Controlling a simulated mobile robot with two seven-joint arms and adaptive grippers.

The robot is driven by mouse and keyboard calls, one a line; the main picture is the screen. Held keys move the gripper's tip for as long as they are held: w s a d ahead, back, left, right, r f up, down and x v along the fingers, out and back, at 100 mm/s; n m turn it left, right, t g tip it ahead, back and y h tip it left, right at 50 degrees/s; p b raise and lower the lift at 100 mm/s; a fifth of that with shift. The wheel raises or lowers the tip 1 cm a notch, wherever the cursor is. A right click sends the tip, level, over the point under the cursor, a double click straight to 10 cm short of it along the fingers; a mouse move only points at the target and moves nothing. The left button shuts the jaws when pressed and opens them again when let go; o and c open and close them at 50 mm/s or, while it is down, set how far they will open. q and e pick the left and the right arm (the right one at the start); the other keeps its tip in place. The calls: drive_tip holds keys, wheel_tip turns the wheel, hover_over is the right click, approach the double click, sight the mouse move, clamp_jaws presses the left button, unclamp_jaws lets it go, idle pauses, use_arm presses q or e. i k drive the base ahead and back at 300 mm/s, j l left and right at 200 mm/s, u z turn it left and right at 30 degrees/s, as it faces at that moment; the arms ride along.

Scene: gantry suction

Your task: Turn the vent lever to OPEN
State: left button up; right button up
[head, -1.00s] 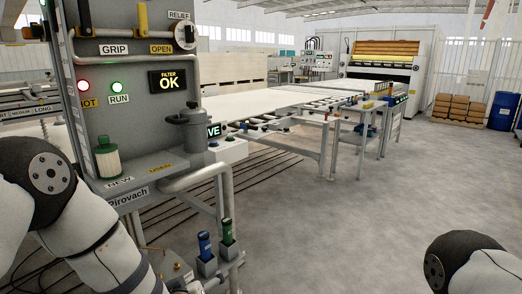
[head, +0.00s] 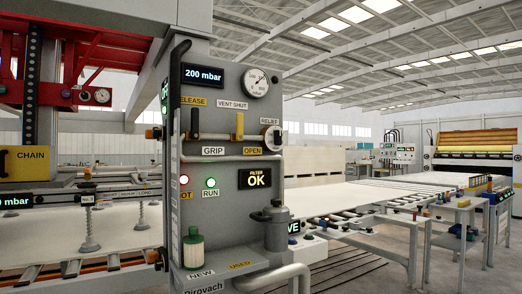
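The vent lever (head: 239,126) is a yellow handle on the grey control panel (head: 228,168). It stands upright, with the VENT SHUT label (head: 232,104) above it and the yellow OPEN label (head: 252,150) below it. A black lever (head: 195,122) also stands upright to its left, between the RELEASE label (head: 192,100) and the GRIP label (head: 213,150). A display (head: 203,76) reads 200 mbar. Neither of my grippers is in view.
A round gauge (head: 256,82) and a relief knob (head: 273,137) are near the levers. A pale rail (head: 230,158) crosses below them. A green-and-white filter (head: 193,247) and a grey canister (head: 275,228) stand on the panel's lower shelf. Roller tables (head: 370,215) lie to the right.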

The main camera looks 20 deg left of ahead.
sight(239, 116)
drive_tip(key=i+l+u, duration=0.5)
drive_tip(key=u, duration=0.15)
drive_tip(key=i+l+u, duration=0.2)
drive_tip(key=l+u, duration=0.15)
drive_tip(key=i+l+u, duration=0.1)
drive_tip(key=l+u, duration=0.2)
drive_tip(key=l, duration=0.2)
